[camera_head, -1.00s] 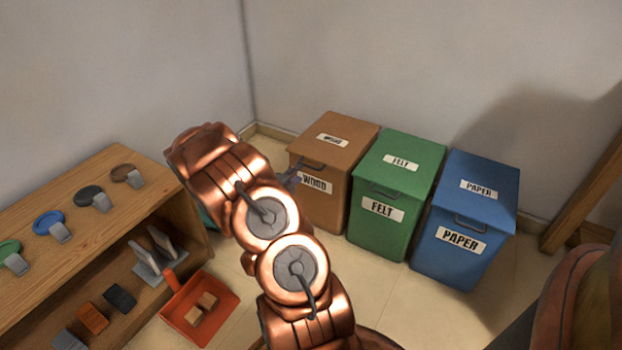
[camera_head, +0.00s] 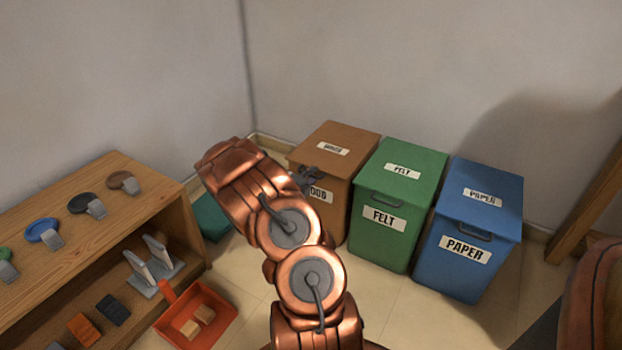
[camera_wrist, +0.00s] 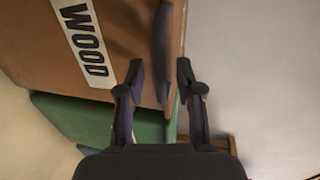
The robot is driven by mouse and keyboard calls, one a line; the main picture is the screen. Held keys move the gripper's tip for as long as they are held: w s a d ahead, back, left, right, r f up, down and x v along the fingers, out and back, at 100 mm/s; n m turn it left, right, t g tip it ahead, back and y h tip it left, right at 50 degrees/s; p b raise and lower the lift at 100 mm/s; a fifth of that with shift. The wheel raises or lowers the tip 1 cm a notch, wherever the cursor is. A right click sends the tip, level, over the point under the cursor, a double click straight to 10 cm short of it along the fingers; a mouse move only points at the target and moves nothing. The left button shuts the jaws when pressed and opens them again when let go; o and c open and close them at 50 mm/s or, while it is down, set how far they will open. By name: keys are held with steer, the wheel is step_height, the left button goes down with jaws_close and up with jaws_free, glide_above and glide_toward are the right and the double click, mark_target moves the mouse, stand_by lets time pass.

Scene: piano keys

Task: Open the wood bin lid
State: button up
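The brown wood bin (camera_head: 339,212) stands at the left end of a row of three bins, its lid (camera_head: 352,142) lying shut. My gripper (camera_head: 317,178) is at the bin's upper front, covering the handle and part of the WOOD label in the head view. In the wrist view the WOOD label (camera_wrist: 84,38) and the dark handle (camera_wrist: 160,50) show on the bin's side. My gripper (camera_wrist: 160,72) is open there, with one finger on each side of the handle's near end. I cannot tell whether either finger touches it.
The green felt bin (camera_head: 383,238) stands close to the right of the wood bin, then the blue paper bin (camera_head: 455,268). A wooden shelf (camera_head: 150,222) is at left. A red dustpan (camera_head: 218,318) with small blocks and a teal box (camera_head: 208,218) are on the floor.

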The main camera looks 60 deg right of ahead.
steer(key=shift+d, duration=0.2)
jaws_close()
stand_by(0.3)
stand_by(0.4)
